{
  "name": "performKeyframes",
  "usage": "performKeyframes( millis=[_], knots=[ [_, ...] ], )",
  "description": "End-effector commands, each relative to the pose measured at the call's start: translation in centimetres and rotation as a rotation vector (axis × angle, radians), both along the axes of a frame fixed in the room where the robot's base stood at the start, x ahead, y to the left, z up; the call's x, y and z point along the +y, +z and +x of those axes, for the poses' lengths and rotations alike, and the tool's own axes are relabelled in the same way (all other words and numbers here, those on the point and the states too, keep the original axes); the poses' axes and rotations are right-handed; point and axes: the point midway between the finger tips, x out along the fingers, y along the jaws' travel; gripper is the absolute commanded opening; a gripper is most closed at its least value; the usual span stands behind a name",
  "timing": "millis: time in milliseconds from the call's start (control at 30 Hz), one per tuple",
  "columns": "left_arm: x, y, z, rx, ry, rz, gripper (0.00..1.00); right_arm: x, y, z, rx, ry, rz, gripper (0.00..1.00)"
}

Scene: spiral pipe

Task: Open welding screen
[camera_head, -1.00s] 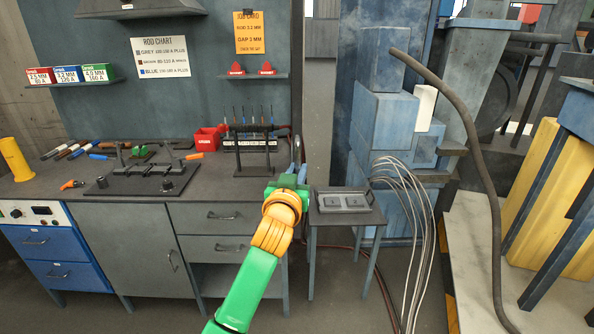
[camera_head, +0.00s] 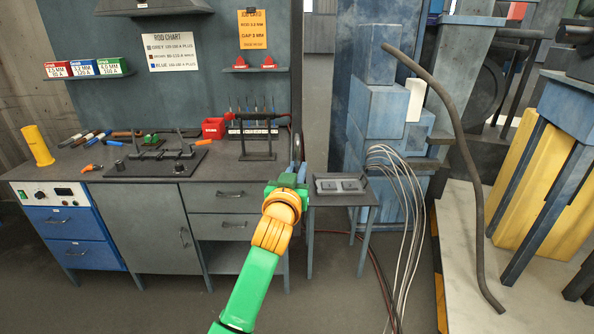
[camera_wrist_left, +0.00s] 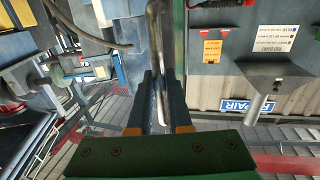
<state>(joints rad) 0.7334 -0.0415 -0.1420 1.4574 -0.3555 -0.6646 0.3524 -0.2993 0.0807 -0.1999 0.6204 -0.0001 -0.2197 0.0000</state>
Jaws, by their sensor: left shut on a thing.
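My left gripper (camera_head: 296,174) is at the right end of the workbench, with its green and orange arm reaching up from below. In the left wrist view my left gripper (camera_wrist_left: 160,98) is shut on an upright grey metal handle (camera_wrist_left: 158,45). The same handle (camera_head: 297,150) shows just above the gripper in the head view. A thin green edge stands beside the handle in the wrist view. A tall dark panel edge (camera_head: 297,70) rises above it in the head view. I cannot clearly make out the welding screen's full surface. My right gripper is not in view.
The workbench (camera_head: 245,174) with a rod rack and tools stands left. A small side table (camera_head: 352,199) is just right of the gripper. Grey cables (camera_head: 405,200) and a bent pipe (camera_head: 455,130) lie further right. Grey floor (camera_head: 180,310) is open in front.

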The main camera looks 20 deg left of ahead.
Motion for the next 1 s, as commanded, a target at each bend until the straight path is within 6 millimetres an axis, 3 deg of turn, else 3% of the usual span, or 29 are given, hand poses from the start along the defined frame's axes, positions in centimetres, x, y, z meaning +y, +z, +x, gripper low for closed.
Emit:
performKeyframes(
  millis=[100, 133, 200, 233, 567, 1000],
  knots=[
    [0.0, 0.1, 0.0, -0.004, 0.0, 0.0, 0.0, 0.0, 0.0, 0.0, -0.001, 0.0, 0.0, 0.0],
    [0.0, 0.1, 0.0, -0.004, 0.0, 0.0, 0.25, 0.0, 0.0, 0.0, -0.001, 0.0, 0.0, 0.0],
    [0.0, 0.1, 0.0, -0.003, 0.0, 0.0, 0.44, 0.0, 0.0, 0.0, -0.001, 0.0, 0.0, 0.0],
    [0.0, 0.1, 0.0, -0.003, 0.0, 0.0, 0.47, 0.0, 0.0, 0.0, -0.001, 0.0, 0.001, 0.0],
    [0.0, 0.0, -0.3, -0.003, 0.0, 0.0, 0.47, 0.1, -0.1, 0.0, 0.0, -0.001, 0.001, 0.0],
    [-0.6, -0.1, -6.6, -0.004, -0.001, 0.0, 0.47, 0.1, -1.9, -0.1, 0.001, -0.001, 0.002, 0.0]
  ],
)
